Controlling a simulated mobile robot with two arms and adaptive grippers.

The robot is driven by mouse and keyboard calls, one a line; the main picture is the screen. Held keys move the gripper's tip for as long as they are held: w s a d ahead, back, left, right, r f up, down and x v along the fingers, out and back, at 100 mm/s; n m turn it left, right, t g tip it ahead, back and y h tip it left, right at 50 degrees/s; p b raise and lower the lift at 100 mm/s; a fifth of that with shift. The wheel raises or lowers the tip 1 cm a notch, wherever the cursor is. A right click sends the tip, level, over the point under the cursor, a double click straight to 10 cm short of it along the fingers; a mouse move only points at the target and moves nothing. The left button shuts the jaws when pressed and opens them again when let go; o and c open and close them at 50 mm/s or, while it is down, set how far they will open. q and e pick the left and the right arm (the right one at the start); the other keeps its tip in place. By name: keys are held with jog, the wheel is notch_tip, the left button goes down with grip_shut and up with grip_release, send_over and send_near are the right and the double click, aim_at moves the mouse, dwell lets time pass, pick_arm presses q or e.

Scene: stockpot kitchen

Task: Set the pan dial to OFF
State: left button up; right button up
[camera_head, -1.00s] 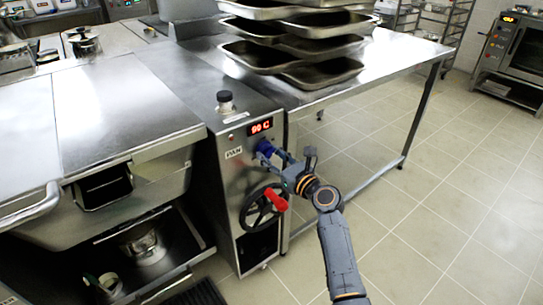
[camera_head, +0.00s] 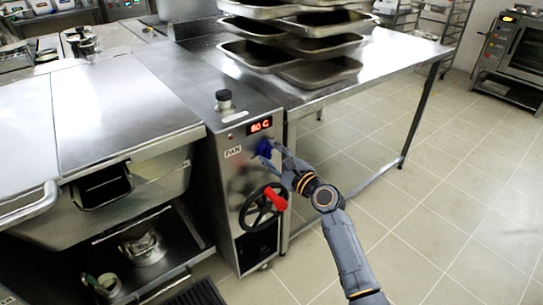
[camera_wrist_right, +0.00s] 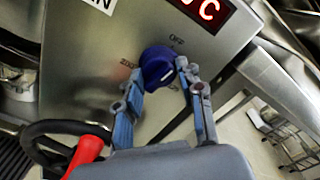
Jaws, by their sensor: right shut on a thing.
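The pan dial is a round blue knob (camera_head: 264,148) on the steel front panel, below the red display (camera_head: 260,125) and right of the PAN label. In the wrist view the dial (camera_wrist_right: 156,66) has a pale mark on its face, on the lower-right side. The word OFF (camera_wrist_right: 177,39) is printed above it, and other scale marks lie to its left and below. My right gripper (camera_head: 273,151) is shut on the dial, with one finger on each side in the wrist view (camera_wrist_right: 159,78). The display seems to read 80 C. My left gripper is not in view.
A black handwheel with a red handle (camera_head: 277,199) sits just below the dial, close to my right gripper. A steel table (camera_head: 390,60) with stacked trays stands to the right. The tiled floor in front is clear.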

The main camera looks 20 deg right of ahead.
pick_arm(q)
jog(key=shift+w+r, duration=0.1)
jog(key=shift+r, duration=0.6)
pick_arm(e)
jog(key=shift+n, duration=1.2)
jog(key=o, duration=1.2)
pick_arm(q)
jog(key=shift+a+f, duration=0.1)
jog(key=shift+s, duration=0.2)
pick_arm(e)
jog(key=shift+s, duration=0.1)
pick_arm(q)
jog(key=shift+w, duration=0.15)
pick_arm(e)
jog(key=v, duration=1.1)
jog(key=shift+s+d+r, duration=0.1)
jog(key=shift+s, duration=0.3)
